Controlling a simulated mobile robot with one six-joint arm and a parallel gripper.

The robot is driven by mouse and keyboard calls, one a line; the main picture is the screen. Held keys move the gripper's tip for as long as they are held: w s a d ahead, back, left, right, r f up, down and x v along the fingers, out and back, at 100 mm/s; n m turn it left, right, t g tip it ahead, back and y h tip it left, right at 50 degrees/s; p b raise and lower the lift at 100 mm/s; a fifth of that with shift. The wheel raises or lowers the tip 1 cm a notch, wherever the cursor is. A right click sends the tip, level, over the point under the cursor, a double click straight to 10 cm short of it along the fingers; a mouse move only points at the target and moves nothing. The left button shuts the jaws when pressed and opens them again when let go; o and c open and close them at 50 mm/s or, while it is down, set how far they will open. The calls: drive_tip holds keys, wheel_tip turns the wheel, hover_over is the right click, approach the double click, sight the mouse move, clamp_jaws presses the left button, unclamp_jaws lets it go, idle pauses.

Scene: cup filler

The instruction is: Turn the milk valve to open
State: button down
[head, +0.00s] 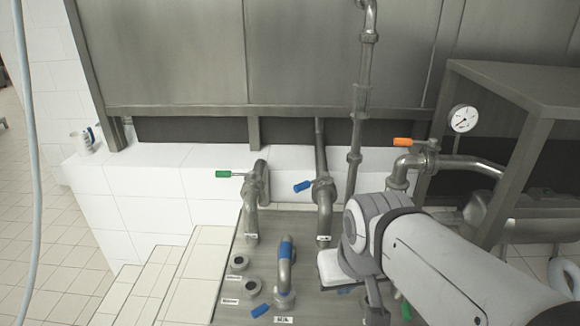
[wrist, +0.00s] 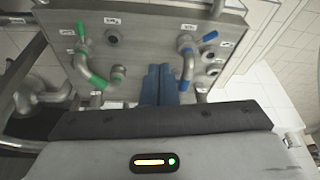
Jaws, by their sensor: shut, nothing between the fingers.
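Several valves with coloured handles are in view, and their labels are too small to read, so I cannot tell which is the milk valve. In the head view, a green handle (head: 231,174) and a blue handle (head: 302,186) sit on pipes at the wall. A blue-handled tap (head: 284,272) stands on the metal panel and also shows in the wrist view (wrist: 187,62). A green-handled tap (wrist: 98,80) is left in the wrist view. My gripper (wrist: 161,70) is shut and empty, its blue fingers between these two taps, touching neither handle. In the head view my arm hides part of the panel.
An orange-handled valve (head: 403,142) and a pressure gauge (head: 463,119) are at the right, beside a metal frame (head: 520,85). Round ports (head: 239,262) sit on the panel's left side. White tiled steps (head: 160,285) lie left of the panel.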

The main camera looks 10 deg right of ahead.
drive_tip(key=w+r+n, duration=0.1)
drive_tip(key=w+r, duration=0.4)
drive_tip(key=w, duration=0.7)
drive_tip(key=n+y+b, duration=0.2)
drive_tip(key=n+b, duration=0.1)
drive_tip(key=n, duration=0.1)
hover_over(312, 182)
drive_tip(key=w+a, duration=0.1)
drive_tip(key=a, duration=0.4)
wheel_tip(312, 182, down, 5)
drive_tip(key=p+x, duration=0.2)
drive_tip(key=x, duration=0.8)
drive_tip(key=shift+s+d+f+p, duration=0.15)
drive_tip(key=shift+s+d, duration=0.25)
drive_tip(key=shift+s, duration=0.2)
drive_tip(key=shift+s+d+p, duration=0.15)
drive_tip(key=shift+s+d, duration=0.2)
drive_tip(key=shift+s, duration=0.2)
drive_tip(key=shift+s+d+f+p, duration=0.15)
drive_tip(key=shift+s+d, duration=0.25)
drive_tip(key=shift+s, duration=0.2)
